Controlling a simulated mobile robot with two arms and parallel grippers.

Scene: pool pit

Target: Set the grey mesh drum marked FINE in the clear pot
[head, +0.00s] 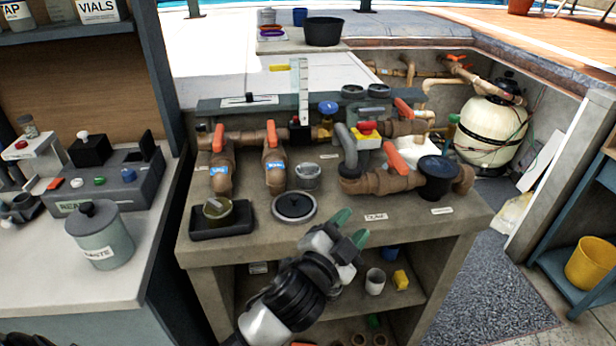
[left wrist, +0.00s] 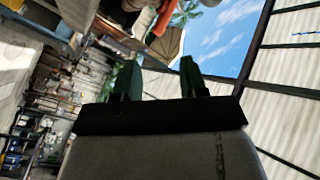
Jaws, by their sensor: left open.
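A small grey cylinder (head: 307,177) stands on the bench behind a round black lid; it may be the mesh drum, but I cannot read FINE on it. My left gripper (head: 350,229) is open and empty above the bench's front edge, to the right of and nearer than both. Its fingers also show in the left wrist view (left wrist: 159,80), with nothing between them. My right gripper is not in view.
Brown pipes with orange handles (head: 273,133) line the back, and a dark lidded housing (head: 438,177) stands at the right. A lower shelf holds a white cup (head: 375,282) and a yellow block (head: 401,280). The right front benchtop is mostly clear.

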